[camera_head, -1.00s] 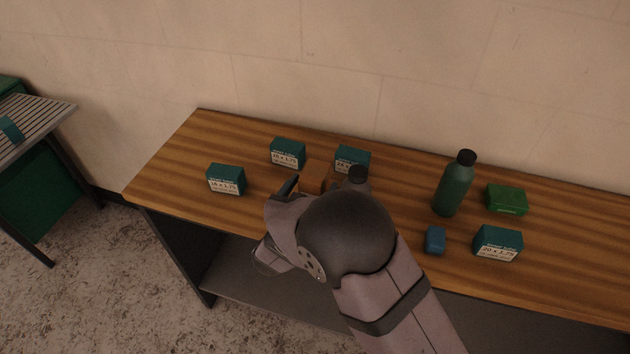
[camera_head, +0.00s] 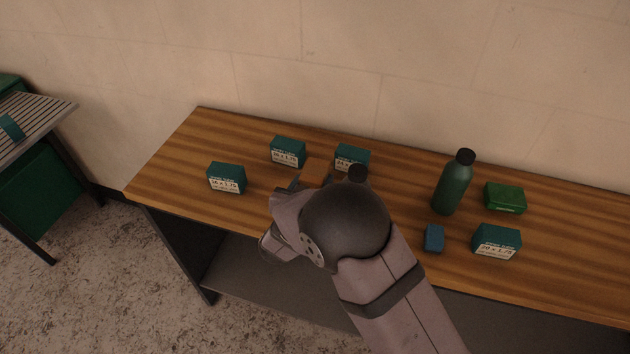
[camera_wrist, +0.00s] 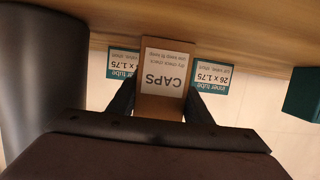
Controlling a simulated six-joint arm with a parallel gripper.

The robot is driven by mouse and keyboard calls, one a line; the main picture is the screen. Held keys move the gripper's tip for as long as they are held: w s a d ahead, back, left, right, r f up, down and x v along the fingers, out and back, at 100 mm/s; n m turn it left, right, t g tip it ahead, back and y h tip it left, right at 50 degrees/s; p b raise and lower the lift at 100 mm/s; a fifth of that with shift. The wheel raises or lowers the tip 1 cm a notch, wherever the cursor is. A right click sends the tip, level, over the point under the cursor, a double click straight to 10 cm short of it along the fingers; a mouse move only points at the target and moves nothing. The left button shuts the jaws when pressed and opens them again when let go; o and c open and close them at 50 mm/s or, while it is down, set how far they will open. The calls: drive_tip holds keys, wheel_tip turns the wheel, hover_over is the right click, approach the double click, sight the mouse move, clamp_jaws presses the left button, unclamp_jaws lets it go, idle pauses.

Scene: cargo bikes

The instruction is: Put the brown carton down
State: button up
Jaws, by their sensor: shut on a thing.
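The brown carton (camera_wrist: 166,60) has a white label reading CAPS and sits between the two fingers of my gripper (camera_wrist: 160,100) in the wrist view. My gripper is shut on it.
Another teal box (camera_head: 227,178) stands at the left. To the right stand a dark green bottle (camera_head: 453,185), a green box (camera_head: 505,198), a small blue box (camera_head: 433,238) and a teal box (camera_head: 496,242). The bench's left end is bare. A slatted table (camera_head: 30,118) stands far left.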

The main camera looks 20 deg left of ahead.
drive_tip(key=shift+r+b, duration=0.55)
drive_tip(key=shift+r, duration=4.5)
